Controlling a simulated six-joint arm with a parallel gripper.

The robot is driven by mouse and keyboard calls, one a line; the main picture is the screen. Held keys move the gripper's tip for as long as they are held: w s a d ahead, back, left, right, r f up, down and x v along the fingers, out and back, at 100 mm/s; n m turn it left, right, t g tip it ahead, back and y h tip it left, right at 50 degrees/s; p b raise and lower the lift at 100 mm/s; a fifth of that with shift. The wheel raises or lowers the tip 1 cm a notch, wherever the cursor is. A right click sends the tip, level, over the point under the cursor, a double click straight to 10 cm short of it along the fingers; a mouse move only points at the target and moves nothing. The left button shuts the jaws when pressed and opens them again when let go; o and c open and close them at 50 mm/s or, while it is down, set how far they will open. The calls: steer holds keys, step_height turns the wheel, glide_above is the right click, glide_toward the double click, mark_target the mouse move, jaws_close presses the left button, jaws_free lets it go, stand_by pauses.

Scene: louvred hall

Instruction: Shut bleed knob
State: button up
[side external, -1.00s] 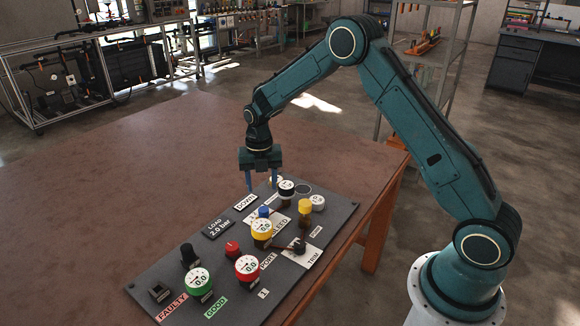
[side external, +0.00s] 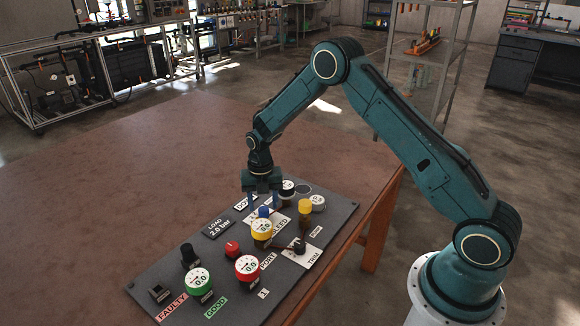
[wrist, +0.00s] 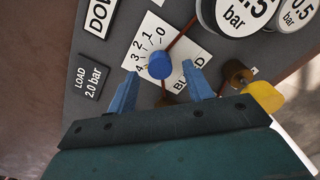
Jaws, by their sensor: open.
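The bleed knob (wrist: 160,65) is a small round blue knob on a white plate (wrist: 190,50) marked BLEED, with a scale from 0 to 4. I cannot tell which number it points to. In the side view the blue knob (side external: 263,211) stands just behind the yellow gauge. My gripper (side external: 263,203) points down over it, open and empty. In the wrist view my gripper (wrist: 160,72) has one blue finger on each side of the knob, with a gap on both sides. Whether the fingertips are down at knob height is unclear.
A yellow gauge (side external: 262,228) stands close in front of the knob. A white-faced gauge (side external: 287,188) and a yellow knob (side external: 305,207) stand nearby. A red gauge (side external: 247,267), a green gauge (side external: 198,281) and a red knob (side external: 232,249) are nearer the front. The table (side external: 110,190) left of the panel is clear.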

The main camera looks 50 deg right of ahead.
steer(key=shift+f, duration=1.45)
steer(key=shift+c, duration=0.4)
jaws_close()
